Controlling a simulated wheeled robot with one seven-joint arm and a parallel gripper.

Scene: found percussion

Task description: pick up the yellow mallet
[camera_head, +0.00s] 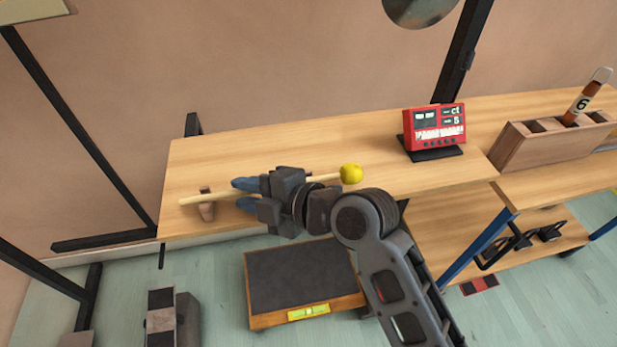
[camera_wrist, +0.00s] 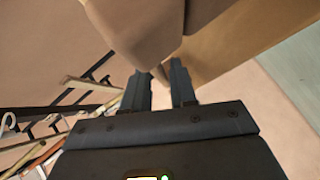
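The yellow mallet has a round yellow head (camera_head: 351,173) and a long pale wooden handle (camera_head: 210,196). It lies near the front edge of the wooden table, its left part by a small wooden rest (camera_head: 206,211). My gripper (camera_head: 241,195) is over the middle of the handle in the head view and hides that part. Its two blue-grey fingers point left and stand apart. In the wrist view the fingers (camera_wrist: 160,85) are also apart, with no handle clearly seen between them. I cannot tell the height gap between gripper and handle.
The wooden table (camera_head: 290,140) holds a red device (camera_head: 435,128) at the right. A wooden block holder (camera_head: 545,145) with a numbered stick (camera_head: 585,98) stands farther right. A dark-topped low box (camera_head: 300,272) is on the floor below. The table behind the mallet is clear.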

